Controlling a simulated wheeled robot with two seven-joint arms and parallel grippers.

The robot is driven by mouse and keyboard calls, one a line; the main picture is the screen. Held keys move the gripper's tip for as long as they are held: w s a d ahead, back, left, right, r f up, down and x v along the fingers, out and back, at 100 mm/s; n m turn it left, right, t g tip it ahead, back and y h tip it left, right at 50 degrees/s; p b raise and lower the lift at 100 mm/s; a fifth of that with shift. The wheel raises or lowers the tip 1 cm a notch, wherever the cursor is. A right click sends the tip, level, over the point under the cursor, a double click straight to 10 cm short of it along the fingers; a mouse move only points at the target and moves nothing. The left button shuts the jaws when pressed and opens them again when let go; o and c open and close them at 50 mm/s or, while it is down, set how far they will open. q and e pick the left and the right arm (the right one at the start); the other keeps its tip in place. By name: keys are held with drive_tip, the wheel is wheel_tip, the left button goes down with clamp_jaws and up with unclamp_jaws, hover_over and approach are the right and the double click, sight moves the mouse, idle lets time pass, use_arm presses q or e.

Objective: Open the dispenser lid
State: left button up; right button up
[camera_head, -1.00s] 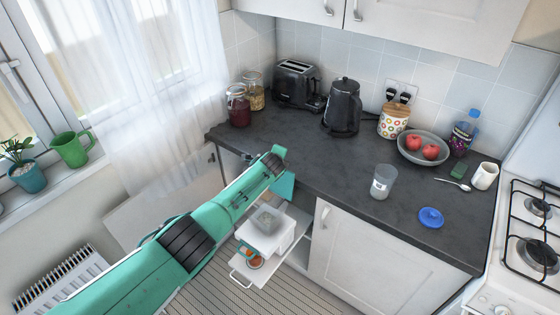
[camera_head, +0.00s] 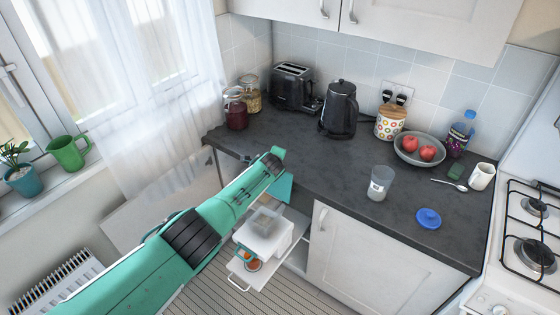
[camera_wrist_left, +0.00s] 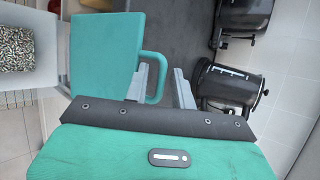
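In the left wrist view a flat teal lid (camera_wrist_left: 104,50) with a loop handle (camera_wrist_left: 158,65) stands beside a clear bin of pellets (camera_wrist_left: 15,45), whose top is uncovered. My left gripper (camera_wrist_left: 162,82) has one finger on each side of the handle's outer bar, with a visible gap to the far finger. In the head view the dispenser (camera_head: 264,240) is white, with the clear bin (camera_head: 265,217) on top. My left arm reaches over it and hides part of it. A teal shape by the bin there is lid or hand; I cannot tell which. My right gripper is not in view.
The dispenser stands on a pulled-out white shelf (camera_head: 240,270) below the dark counter (camera_head: 300,160), with a bowl of orange food (camera_head: 252,264) in front. A white cabinet door (camera_head: 365,255) is on the right. A kettle (camera_head: 339,110) and toaster (camera_head: 293,88) stand on the counter.

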use_arm(q)
drive_tip(key=shift+f, duration=0.2)
drive_tip(key=shift+s+a, duration=0.1)
drive_tip(key=shift+s+r+p, duration=0.2)
drive_tip(key=shift+r+p, duration=0.05)
drive_tip(key=shift+p, duration=0.25)
drive_tip(key=p+v, duration=0.2)
drive_tip(key=v, duration=1.1)
drive_tip(key=shift+r, duration=0.2)
drive_tip(key=shift+s+f, duration=0.1)
drive_tip(key=shift+s, duration=0.05)
